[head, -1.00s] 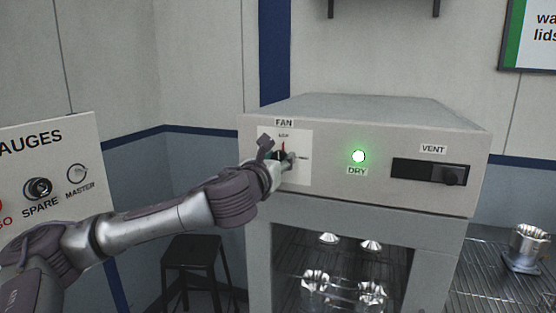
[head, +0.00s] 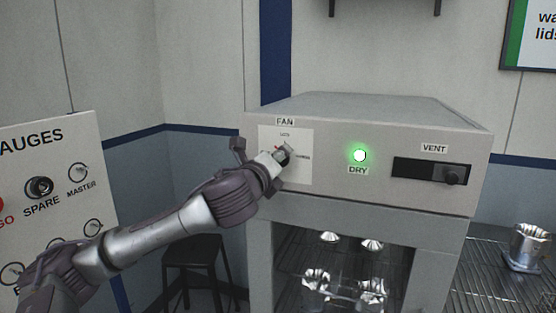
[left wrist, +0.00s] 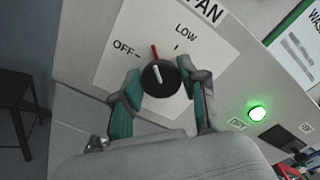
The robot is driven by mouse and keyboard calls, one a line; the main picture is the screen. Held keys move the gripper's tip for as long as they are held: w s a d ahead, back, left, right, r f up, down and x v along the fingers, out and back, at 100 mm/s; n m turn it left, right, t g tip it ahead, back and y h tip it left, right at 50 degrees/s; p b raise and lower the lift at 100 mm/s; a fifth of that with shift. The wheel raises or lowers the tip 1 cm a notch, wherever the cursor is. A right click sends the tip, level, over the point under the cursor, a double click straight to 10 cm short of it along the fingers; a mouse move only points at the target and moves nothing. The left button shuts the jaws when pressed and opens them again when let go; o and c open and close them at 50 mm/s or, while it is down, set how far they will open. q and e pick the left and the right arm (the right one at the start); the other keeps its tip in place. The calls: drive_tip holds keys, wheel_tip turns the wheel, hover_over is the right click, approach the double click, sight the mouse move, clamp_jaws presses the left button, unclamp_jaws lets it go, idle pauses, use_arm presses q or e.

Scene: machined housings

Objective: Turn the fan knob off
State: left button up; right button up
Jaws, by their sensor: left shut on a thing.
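The fan knob (left wrist: 160,80) is a round black knob on a white dial plate (left wrist: 108,73) under the FAN label. Its white line and red pointer aim between the OFF mark and the LOW mark in the left wrist view. My left gripper (left wrist: 163,92) has its teal-padded fingers on either side of the knob and is shut on it. In the head view my left gripper (head: 282,157) reaches the dial from the left and partly covers it. My right gripper is not in view.
The grey oven cabinet (head: 360,105) carries a lit green DRY lamp (head: 359,156) and a VENT slider (head: 453,176). Shiny parts sit inside below. A gauges board (head: 50,160) stands left, a dark stool (head: 192,245) behind my arm. A wire rack (head: 490,280) is at right.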

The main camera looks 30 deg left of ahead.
use_arm(q)
drive_tip(key=shift+f+n+b, duration=0.2)
drive_tip(key=shift+n+b, duration=0.25)
drive_tip(key=shift+n, duration=3.85)
drive_tip(key=o, duration=1.1)
drive_tip(key=shift+a, duration=0.1)
drive_tip(key=v, duration=1.2)
drive_tip(key=shift+s, duration=0.1)
